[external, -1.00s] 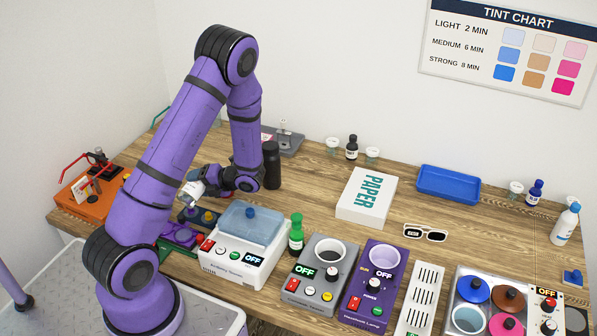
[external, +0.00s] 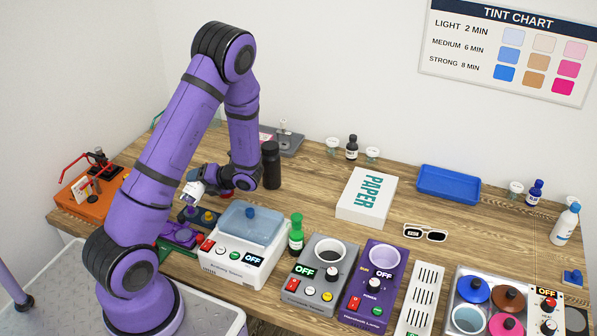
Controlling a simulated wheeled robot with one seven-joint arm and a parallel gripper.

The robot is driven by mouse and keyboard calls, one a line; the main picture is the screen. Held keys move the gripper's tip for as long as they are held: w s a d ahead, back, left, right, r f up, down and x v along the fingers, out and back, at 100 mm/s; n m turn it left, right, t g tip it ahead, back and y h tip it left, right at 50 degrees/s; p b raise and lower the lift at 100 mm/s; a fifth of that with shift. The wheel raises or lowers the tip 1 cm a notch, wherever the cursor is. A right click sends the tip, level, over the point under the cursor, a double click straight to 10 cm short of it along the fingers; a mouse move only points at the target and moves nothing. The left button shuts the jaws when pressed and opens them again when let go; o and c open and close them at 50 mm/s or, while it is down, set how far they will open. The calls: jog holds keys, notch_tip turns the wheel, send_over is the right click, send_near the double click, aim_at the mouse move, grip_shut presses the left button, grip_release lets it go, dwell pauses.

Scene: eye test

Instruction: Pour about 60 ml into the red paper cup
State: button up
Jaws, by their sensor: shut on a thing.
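My gripper (external: 192,192) is at the left of the bench, behind the white ultrasonic-type box, pointing left and down. It is small here and partly covered by my own arm. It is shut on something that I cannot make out. A small red patch (external: 226,192) shows at my wrist; I cannot tell whether it is the red paper cup. No red paper cup is clearly visible. A tall black bottle (external: 271,166) stands upright just right of my wrist, apart from the gripper.
The white box with a blue lid (external: 250,224) and a purple device (external: 180,235) lie in front of my gripper. A green bottle (external: 296,236) and a paper box (external: 366,197) stand right. Bare wood (external: 320,185) lies between.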

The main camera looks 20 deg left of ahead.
jog(key=shift+w+f+n+t, duration=0.2)
jog(key=shift+f+n+t, duration=0.2)
jog(key=shift+w+d+r+n+t+h, duration=0.15)
jog(key=shift+r+n+t, duration=0.1)
jog(key=shift+r, duration=0.2)
jog(key=shift+w+a+r+n+t+h, duration=0.15)
jog(key=shift+r+n, duration=0.1)
jog(key=shift+r, duration=0.2)
jog(key=shift+d, duration=0.1)
jog(key=shift+w+f+n+t, duration=0.1)
jog(key=shift+f+n+t, duration=0.35)
jog(key=shift+n+t, duration=0.2)
jog(key=shift+s+r+n+t+h, duration=0.15)
jog(key=shift+s+n+t, duration=0.15)
jog(key=shift+n+t, duration=0.3)
jog(key=shift+s+r+n+t+h, duration=0.15)
jog(key=shift+s+n+t, duration=0.1)
jog(key=shift+n+t, duration=0.25)
jog(key=shift+s+f+n+t, duration=0.15)
jog(key=shift+n+t, duration=0.25)
jog(key=shift+n, duration=0.15)
jog(key=shift+s+f+n+t, duration=0.1)
jog(key=shift+s+n+t, duration=0.05)
jog(key=shift+n+t, duration=0.3)
